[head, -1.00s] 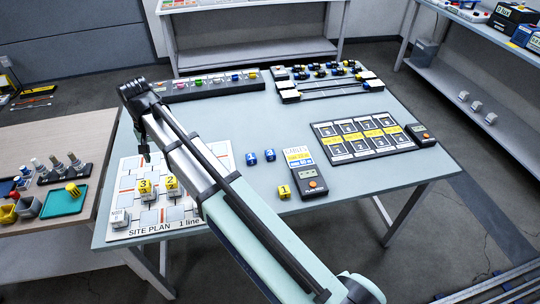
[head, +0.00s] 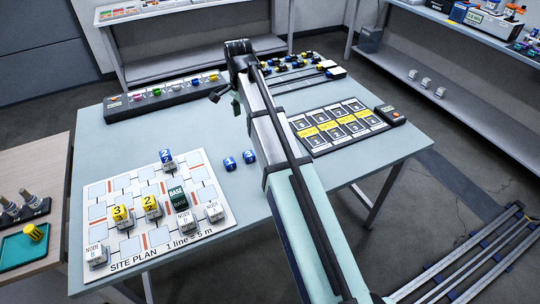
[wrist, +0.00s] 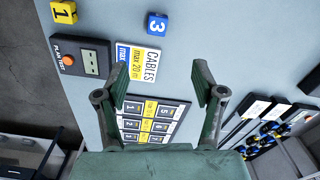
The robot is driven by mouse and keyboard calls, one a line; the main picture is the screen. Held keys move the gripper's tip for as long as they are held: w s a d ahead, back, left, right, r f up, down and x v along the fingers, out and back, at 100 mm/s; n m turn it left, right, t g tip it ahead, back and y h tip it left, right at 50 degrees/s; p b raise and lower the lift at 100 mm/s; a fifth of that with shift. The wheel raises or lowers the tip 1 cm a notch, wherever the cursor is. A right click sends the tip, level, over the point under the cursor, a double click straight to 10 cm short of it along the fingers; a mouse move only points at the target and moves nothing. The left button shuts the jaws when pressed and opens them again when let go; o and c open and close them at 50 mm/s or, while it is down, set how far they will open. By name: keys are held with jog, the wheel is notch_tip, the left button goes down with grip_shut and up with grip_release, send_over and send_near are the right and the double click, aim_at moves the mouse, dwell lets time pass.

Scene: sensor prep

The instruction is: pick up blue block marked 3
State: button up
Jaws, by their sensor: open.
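The blue block marked 3 (head: 249,156) stands on the bare grey-blue table, just right of a blue block marked 1 (head: 230,163). In the wrist view the blue 3 block (wrist: 157,23) shows near the top edge, beyond my fingertips and clear of them. My gripper (wrist: 162,82) is open and empty above the table. In the head view my gripper (head: 235,104) is toward the back of the table, beyond the block. The block is not touched by it.
The site plan board (head: 100,188) at left carries several blocks, including a blue 2 (head: 167,156) and a dark green BASE block (head: 177,194). The wrist view shows a yellow 1 block (wrist: 63,12), a meter (wrist: 85,57) and a cables card (wrist: 136,62). A black rack (head: 125,110) lies behind.

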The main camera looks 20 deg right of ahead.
jog(key=m, duration=0.1)
jog(key=m+p, duration=0.2)
jog(key=p, duration=0.2)
send_near(249, 154)
notch_tip(249, 154, down, 9)
jog(key=shift+w+f, duration=0.2)
jog(key=shift+f, duration=0.05)
dwell(0.4)
jog(key=c, duration=1.1)
